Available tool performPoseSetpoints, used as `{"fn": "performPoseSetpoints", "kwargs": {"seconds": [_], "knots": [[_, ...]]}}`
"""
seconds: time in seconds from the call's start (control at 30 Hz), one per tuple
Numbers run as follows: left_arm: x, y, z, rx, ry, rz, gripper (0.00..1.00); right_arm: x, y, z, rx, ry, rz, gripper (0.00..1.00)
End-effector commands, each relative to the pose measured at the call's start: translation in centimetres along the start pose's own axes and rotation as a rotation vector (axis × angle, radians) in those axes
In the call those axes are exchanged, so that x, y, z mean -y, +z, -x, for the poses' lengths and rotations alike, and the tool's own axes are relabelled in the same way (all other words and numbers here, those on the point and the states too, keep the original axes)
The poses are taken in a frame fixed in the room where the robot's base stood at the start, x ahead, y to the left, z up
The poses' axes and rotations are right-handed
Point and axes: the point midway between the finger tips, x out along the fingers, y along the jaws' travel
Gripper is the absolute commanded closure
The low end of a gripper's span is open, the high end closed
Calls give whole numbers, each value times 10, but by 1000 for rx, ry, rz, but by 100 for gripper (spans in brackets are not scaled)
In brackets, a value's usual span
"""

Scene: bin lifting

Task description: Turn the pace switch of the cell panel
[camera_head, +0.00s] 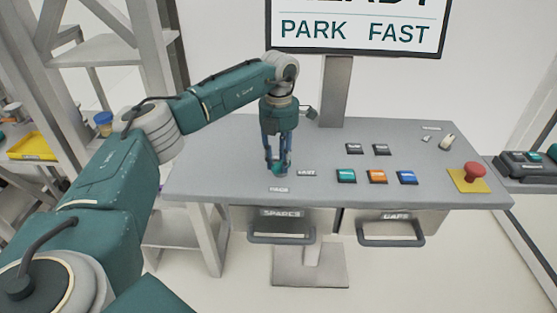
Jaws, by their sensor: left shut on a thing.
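The cell panel (225,150) is a grey slanted desk top in the middle of the view. My left gripper (277,168) points down at its left part, with its fingers shut on the pace switch (278,171). Only a small teal part of the switch shows between the fingers, so which way it points cannot be told. A label (279,190) sits in front of the switch, and a label reading FAST (307,173) lies to its right. The screen (357,28) above reads PARK and FAST. My right gripper is not in view.
Teal, orange (377,177) and blue buttons sit right of the switch. A red stop button (474,173) on a yellow plate is at the right. Drawers marked SPARES (282,214) and CAPS (397,216) hang below. The screen's post (336,90) stands behind the panel.

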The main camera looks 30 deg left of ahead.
Motion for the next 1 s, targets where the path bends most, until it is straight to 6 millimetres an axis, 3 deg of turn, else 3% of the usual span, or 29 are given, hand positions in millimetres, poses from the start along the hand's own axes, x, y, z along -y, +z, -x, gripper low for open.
{"fn": "performPoseSetpoints", "kwargs": {"seconds": [0.6, 1.0], "knots": [[0, 5, 2, 6, 3, -551, 98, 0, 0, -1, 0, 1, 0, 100], [1, 6, 2, 7, 4, -741, 98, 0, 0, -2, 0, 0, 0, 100]]}}
